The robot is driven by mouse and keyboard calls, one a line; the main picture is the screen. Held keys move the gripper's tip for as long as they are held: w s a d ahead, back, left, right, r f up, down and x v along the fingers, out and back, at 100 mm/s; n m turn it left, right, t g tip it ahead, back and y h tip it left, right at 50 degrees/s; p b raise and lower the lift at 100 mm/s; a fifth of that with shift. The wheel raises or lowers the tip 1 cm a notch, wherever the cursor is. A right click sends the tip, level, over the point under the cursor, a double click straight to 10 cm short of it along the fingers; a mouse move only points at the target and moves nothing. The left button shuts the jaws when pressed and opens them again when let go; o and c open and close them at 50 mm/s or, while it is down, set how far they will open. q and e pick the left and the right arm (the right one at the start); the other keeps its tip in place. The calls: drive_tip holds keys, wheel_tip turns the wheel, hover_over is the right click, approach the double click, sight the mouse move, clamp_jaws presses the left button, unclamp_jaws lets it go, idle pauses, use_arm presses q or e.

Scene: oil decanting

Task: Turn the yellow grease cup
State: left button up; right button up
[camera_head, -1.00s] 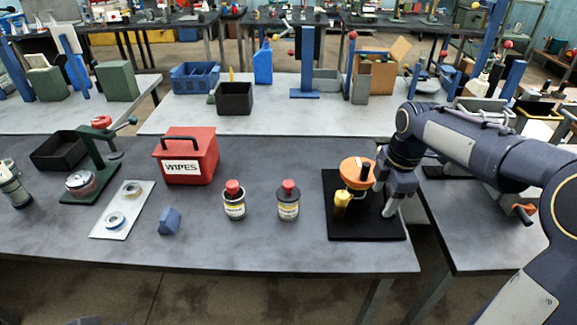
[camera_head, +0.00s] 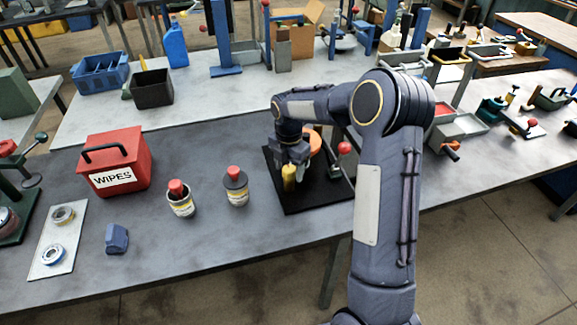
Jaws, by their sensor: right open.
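The yellow grease cup (camera_head: 289,178) stands at the front left of a black base plate (camera_head: 309,201) on the bench. Beside it is an orange round part (camera_head: 316,143), partly hidden behind my arm. My right gripper (camera_head: 293,164) points down right at the cup, with its fingers open at the cup's upper part. Whether the fingers touch the cup cannot be told. My left gripper is not in view.
A lever with a red knob (camera_head: 344,148) stands right of the cup. Two red-capped cans (camera_head: 181,204) (camera_head: 236,192), a red wipes box (camera_head: 114,164) and a blue block (camera_head: 116,239) sit to the left. The bench front between cans and plate is clear.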

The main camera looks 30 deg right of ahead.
drive_tip(key=c, duration=1)
drive_tip(key=shift+m, duration=0.3)
drive_tip(key=m+b, duration=0.1)
drive_tip(key=m, duration=0.2)
drive_tip(key=shift+m, duration=2.6)
drive_tip(key=o, duration=1)
